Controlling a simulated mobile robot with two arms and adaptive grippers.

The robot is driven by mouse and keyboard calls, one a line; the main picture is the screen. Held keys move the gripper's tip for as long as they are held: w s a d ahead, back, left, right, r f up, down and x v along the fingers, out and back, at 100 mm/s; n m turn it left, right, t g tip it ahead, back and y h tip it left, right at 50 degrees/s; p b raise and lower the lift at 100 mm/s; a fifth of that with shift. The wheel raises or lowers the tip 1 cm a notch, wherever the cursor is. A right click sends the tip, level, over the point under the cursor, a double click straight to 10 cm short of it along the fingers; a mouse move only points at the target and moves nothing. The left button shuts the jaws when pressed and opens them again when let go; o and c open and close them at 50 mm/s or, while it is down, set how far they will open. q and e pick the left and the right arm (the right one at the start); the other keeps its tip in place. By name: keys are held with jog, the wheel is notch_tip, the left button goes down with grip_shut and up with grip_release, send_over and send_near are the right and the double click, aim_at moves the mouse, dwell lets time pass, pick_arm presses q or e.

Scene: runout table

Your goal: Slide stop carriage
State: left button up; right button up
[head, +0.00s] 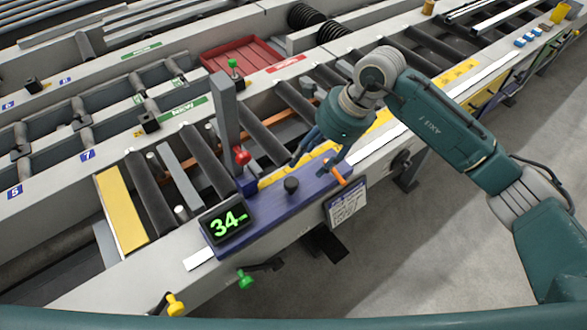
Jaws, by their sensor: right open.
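The stop carriage (268,212) is a blue-purple block on the table's near rail. It carries a dark display (227,222) with green digits reading 34 and a small dash. A grey upright stop plate (225,120) rises from it, with a red knob (242,156) at its side. A black knob (291,186) stands on its top, and an orange lever (336,174) is at its right end. My right gripper (312,164) is open above the carriage's right end, close to the orange lever. Whether it touches is unclear. My left gripper is out of view.
Dark rollers (208,160) run across the table behind the carriage. A yellow-topped strip (120,208) lies left of them. A red tray (240,62) sits farther back. A printed card (345,204) hangs from the front, and green (244,279) and yellow (175,303) knobs stick out below.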

aim_at(292, 182)
jog(key=x, duration=0.2)
jog(key=p+x, duration=0.2)
jog(key=x, duration=0.1)
jog(key=shift+s+a+f, duration=0.25)
jog(key=shift+s+a, duration=0.05)
jog(key=shift+s, duration=0.05)
jog(key=p+x, duration=0.1)
jog(key=x, duration=0.3)
jog(key=shift+w+f, duration=0.2)
jog(key=shift+f, duration=0.15)
jog(key=shift+c, duration=0.3)
jog(key=c, duration=0.8)
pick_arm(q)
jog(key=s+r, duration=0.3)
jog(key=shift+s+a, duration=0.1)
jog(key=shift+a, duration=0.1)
pick_arm(e)
grip_shut()
